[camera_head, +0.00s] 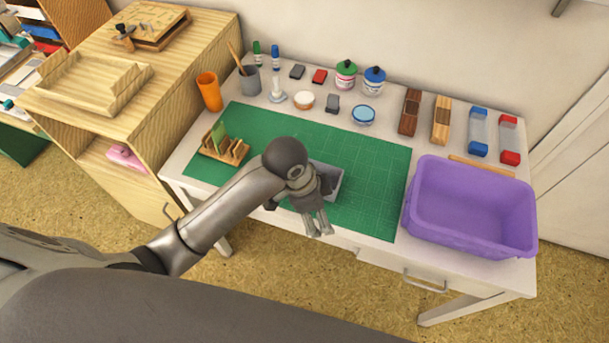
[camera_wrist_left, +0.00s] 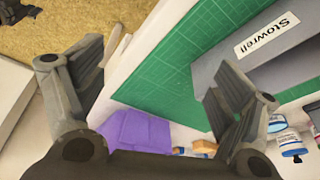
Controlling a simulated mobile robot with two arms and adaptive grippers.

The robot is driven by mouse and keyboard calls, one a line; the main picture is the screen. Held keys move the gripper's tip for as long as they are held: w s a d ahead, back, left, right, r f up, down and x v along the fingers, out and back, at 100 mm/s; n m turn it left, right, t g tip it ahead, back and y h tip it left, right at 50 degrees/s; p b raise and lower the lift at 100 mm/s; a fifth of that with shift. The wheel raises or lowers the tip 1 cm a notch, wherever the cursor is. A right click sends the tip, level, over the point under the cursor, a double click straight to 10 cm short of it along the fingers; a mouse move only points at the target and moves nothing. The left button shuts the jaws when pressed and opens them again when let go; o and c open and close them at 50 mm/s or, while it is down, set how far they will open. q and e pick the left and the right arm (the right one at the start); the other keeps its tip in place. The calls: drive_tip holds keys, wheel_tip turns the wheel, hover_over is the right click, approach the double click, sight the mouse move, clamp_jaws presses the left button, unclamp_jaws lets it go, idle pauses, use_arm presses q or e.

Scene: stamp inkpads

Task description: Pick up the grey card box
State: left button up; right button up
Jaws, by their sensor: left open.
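The grey card box (camera_head: 332,180) sits on the green cutting mat (camera_head: 371,163), partly hidden behind my left gripper in the head view. In the left wrist view the grey box (camera_wrist_left: 272,62) fills the upper right, with a white label reading "Stowrell". My left gripper (camera_head: 318,226) points down over the front edge of the mat, in front of the box. In the left wrist view my left gripper (camera_wrist_left: 158,90) has its fingers wide apart with nothing between them. The right finger overlaps the box in that view; I cannot tell if it touches. My right gripper is not in view.
A purple tub (camera_head: 470,205) stands at the table's right. A wooden card rack (camera_head: 224,148) stands on the mat's left. An orange cup (camera_head: 209,91), a grey cup (camera_head: 250,80), jars and stamps line the back. The mat right of the box is clear.

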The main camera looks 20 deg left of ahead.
use_arm(q)
drive_tip(key=w+a+r+m+g+y, duration=0.1)
drive_tip(key=w+a+r+m+y, duration=0.15)
drive_tip(key=w, duration=0.35)
drive_tip(key=w+a+r+m+g+y, duration=0.1)
drive_tip(key=w+a+r+m, duration=0.2)
drive_tip(key=w+a, duration=0.15)
drive_tip(key=shift+h, duration=0.25)
drive_tip(key=f, duration=0.5)
drive_tip(key=f+p, duration=0.1)
drive_tip(key=f, duration=0.4)
drive_tip(key=shift+w+d, duration=0.15)
drive_tip(key=shift+w, duration=0.05)
drive_tip(key=c, duration=1.2)
